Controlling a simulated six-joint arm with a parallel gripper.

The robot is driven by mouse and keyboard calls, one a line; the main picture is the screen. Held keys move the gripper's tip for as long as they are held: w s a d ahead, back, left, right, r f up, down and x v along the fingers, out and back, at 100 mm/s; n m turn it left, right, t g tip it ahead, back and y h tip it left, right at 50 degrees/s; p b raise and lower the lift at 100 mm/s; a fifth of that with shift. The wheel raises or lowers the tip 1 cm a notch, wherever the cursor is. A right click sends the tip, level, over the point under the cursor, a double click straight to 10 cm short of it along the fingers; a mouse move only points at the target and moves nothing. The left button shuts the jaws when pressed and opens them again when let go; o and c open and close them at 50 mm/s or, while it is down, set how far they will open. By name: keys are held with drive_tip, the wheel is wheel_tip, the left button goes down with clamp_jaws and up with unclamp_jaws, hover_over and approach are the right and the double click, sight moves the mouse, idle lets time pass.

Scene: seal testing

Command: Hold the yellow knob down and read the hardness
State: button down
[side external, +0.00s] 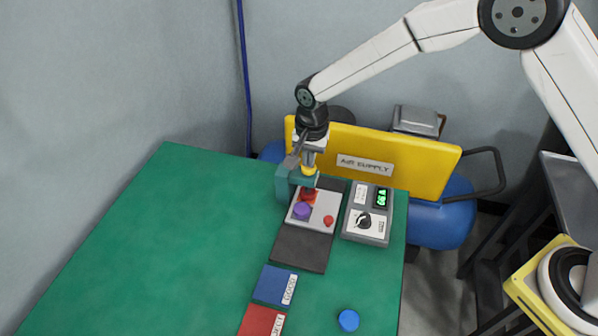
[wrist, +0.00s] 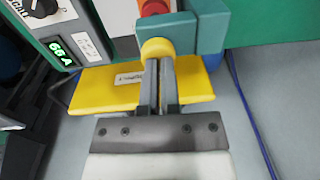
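The yellow knob (side external: 308,170) sits on top of the teal tester stand (side external: 284,183) at the back of the table. My gripper (side external: 308,160) points straight down onto the knob. In the wrist view, its two fingers lie close together with their tips against the yellow knob (wrist: 157,47); it looks shut, on top of the knob rather than around it. A red part (side external: 308,195) is below the knob. The grey readout box (side external: 367,212) stands to the right. Its lit green display (wrist: 62,50) seems to read 65 A or 66 A; the second digit is unclear.
A purple round piece (side external: 301,211) and a red button (side external: 328,220) are on the light plate beside the stand. A blue pad (side external: 272,284), a red pad (side external: 260,322) and a blue disc (side external: 348,320) lie in front. The yellow air supply panel (side external: 425,168) stands close behind. The table's left side is clear.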

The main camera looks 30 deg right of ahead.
wheel_tip(320, 180, up, 14)
drive_tip(key=shift+s, duration=0.3)
idle(0.6)
drive_tip(key=s+d+f+n+t, duration=0.1)
drive_tip(key=s+d+f+n, duration=0.2)
drive_tip(key=s+d, duration=0.6)
drive_tip(key=s+d+f+n+t, duration=0.1)
drive_tip(key=s+d+f+n, duration=0.2)
drive_tip(key=s+d+n, duration=0.3)
drive_tip(key=s+d, duration=0.3)
drive_tip(key=s, duration=0.2)
drive_tip(key=shift+s+f, duration=0.15)
drive_tip(key=shift+s, duration=0.25)
